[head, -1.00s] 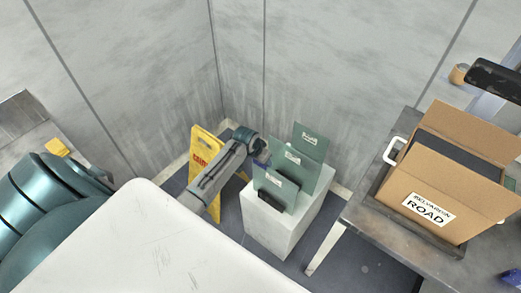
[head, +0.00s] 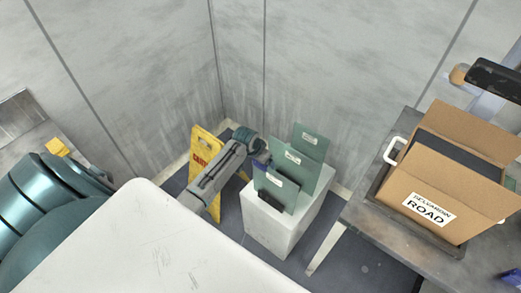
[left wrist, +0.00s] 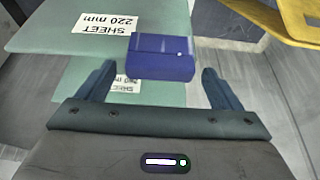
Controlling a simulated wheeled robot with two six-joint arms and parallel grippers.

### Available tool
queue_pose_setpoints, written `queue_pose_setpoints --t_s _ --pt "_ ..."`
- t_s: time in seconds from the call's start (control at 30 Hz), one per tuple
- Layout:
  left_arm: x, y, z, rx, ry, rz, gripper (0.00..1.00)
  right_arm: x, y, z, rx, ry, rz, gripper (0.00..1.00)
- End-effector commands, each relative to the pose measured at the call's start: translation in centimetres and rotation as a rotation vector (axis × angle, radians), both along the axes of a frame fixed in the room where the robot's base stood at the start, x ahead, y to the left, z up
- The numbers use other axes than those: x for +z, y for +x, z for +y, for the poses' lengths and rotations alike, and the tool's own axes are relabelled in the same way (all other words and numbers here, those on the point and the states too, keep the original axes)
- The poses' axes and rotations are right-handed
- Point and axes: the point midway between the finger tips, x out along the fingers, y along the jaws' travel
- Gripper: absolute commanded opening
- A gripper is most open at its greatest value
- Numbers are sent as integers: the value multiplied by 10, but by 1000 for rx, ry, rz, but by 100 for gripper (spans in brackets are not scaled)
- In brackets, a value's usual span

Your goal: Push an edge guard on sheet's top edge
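Three green sheets stand one behind another on a white block: the front sheet (head: 276,187), the middle sheet (head: 303,172) and the back sheet (head: 312,143). Each visible face has a white label. My left gripper (head: 265,164) is at the upper left of the front sheet. In the left wrist view, a blue edge guard (left wrist: 162,58) lies at the near edge of a sheet labelled 220 mm (left wrist: 60,35). The left fingers (left wrist: 160,88) are apart, with gaps on both sides of the guard. How far the guard is seated cannot be told. My right gripper is not seen.
A yellow caution sign (head: 205,150) stands left of the white block (head: 270,238). A grey bench (head: 352,218) at the right carries a cardboard box (head: 420,190) in a dark tray. A blue item (head: 511,278) lies at its near right. Walls meet behind.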

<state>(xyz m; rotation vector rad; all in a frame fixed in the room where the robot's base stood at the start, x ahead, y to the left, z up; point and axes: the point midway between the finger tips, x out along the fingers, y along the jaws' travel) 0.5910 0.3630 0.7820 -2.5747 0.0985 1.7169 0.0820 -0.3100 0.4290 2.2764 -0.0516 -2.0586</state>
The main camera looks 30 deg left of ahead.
Motion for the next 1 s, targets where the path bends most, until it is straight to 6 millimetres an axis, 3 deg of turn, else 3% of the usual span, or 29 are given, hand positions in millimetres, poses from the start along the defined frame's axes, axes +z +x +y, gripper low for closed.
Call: queue_pose_setpoints --t_s 0.33,0.8,1.0 --pt "6 -4 0 0 -1 1 88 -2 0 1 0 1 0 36" --pt "81 -35 3 -1 1 -3 88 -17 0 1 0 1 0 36" --pt "98 -41 3 0 -1 -1 88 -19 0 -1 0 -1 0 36"
